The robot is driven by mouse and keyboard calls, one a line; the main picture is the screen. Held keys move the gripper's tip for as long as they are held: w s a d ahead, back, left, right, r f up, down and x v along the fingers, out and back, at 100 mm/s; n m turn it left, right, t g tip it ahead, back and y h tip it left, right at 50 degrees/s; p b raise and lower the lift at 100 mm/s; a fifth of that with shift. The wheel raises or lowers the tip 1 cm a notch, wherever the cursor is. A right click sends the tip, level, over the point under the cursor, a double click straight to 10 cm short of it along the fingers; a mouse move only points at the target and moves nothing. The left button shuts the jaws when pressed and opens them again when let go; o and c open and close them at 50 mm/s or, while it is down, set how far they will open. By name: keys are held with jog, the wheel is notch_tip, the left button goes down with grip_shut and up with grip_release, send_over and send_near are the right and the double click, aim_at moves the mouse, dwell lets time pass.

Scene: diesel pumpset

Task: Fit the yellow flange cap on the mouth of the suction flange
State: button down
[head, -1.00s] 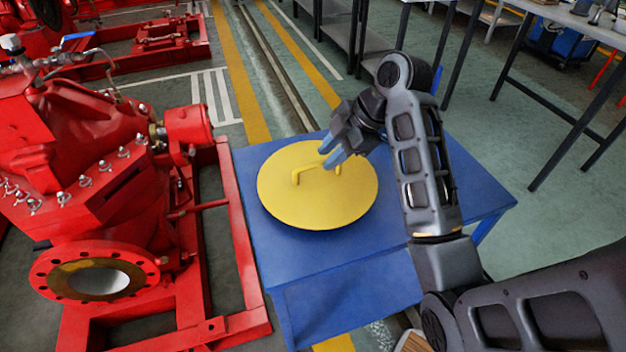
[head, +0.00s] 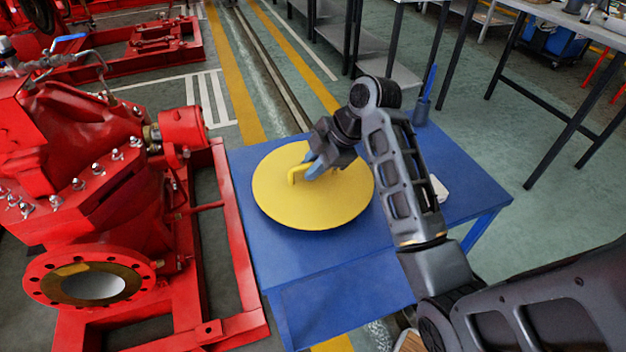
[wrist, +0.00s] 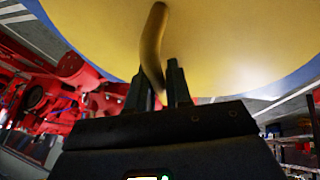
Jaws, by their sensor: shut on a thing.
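The yellow flange cap (head: 300,207) is a round disc lying on the blue table, with a bent bar handle on its top. My gripper (head: 312,170) is shut on the cap's handle (head: 294,174). In the wrist view the handle (wrist: 153,45) runs down between my two fingers (wrist: 158,85), and the cap (wrist: 225,45) fills the top of the picture. The suction flange (head: 90,284) is a red ring with bolt holes around a pale round mouth, at the lower left on the red pumpset. Its mouth is uncovered.
The blue table (head: 330,285) stands right of the red pumpset (head: 85,150) and its base frame (head: 235,260). A dark holder with a blue tool (head: 424,100) and a small white object (head: 438,188) are on the table's right part. Black-legged benches stand behind.

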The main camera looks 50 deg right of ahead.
dwell(0.4)
jog(key=shift+r, duration=0.85)
notch_tip(320, 180, up, 3)
jog(key=shift+w+f+p, duration=0.1)
jog(key=shift+p, duration=0.2)
jog(key=s+d+r+p, duration=0.5)
jog(key=s+d+r, duration=0.1)
jog(key=d, duration=0.3)
jog(key=shift+s+d+r+p, duration=0.3)
jog(key=shift+s, duration=0.1)
